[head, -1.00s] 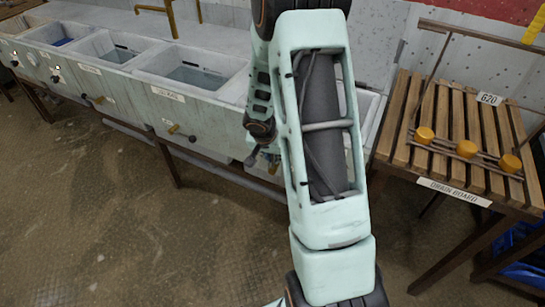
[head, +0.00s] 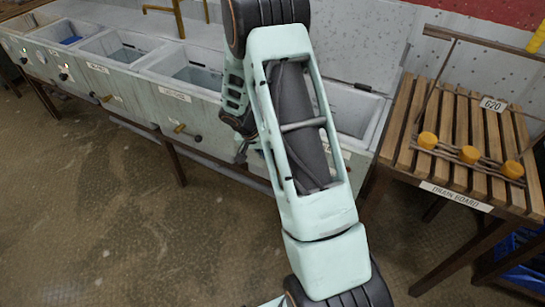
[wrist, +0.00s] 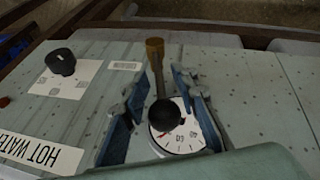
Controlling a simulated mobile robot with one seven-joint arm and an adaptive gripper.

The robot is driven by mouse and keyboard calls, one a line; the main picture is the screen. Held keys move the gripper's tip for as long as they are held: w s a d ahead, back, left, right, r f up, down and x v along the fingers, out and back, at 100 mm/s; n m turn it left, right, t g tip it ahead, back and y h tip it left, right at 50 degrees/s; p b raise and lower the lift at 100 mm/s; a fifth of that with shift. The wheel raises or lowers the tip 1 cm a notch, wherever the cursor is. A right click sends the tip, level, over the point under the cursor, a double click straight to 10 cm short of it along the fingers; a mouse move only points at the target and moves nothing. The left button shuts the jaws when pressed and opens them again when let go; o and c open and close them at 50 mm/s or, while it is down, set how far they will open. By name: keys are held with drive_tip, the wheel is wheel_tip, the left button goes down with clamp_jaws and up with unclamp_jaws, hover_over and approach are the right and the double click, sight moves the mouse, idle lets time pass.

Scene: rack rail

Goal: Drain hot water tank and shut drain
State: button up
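The hot water tank's pale grey-green front panel (wrist: 250,95) fills much of the wrist view, with a cut-off label reading HOT WATE (wrist: 38,152). A lever with a brass-coloured end (wrist: 155,48) runs to a round black hub (wrist: 166,112). The hub overlaps a white dial (wrist: 187,133) with a red needle. My gripper (wrist: 157,78) is open, its blue fingers on either side of the lever with visible gaps. In the head view, my arm covers the gripper and much of the rightmost tank (head: 355,115).
A black knob on a white plate (wrist: 62,65) is left of the lever in the wrist view. Several open basins (head: 195,72) stretch left in the head view. A slatted drain board (head: 455,150) with yellow-orange knobs stands right. The floor (head: 90,220) in front is clear.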

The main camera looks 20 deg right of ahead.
drive_tip(key=shift+a, duration=0.1)
drive_tip(key=v, duration=1.2)
drive_tip(key=shift+c, duration=0.2)
